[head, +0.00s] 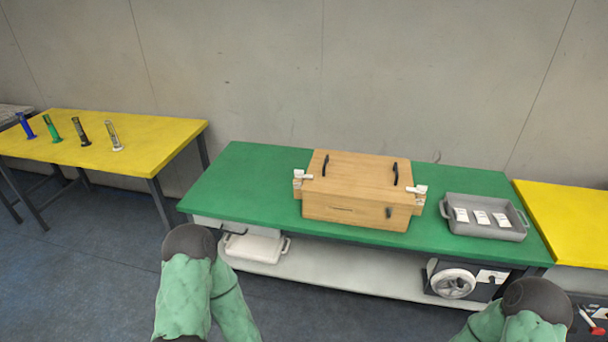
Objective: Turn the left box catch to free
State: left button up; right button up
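A wooden box (355,209) with two dark handles on its lid stands on the green table (235,185). The left box catch (301,176) is a small white piece at the box's upper left edge. It is too small for me to tell its exact turn. A similar white right catch (418,190) sits at the box's right edge. Parts of both my green-sleeved arms show at the bottom, below the table and apart from the box. Neither of my grippers is in view.
A grey tray (482,232) with several white cards stands right of the box. A white container (254,248) and a wheel-like item (453,283) are on the lower shelf. A yellow table (150,137) at left holds several coloured cylinders. The green table left of the box is clear.

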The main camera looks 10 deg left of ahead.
aim_at(299, 174)
jog(key=i+j+u, duration=0.15)
jog(key=i+j, duration=0.3)
jog(key=j, duration=0.2)
jog(key=i+j+u, duration=0.1)
jog(key=i+j, duration=0.4)
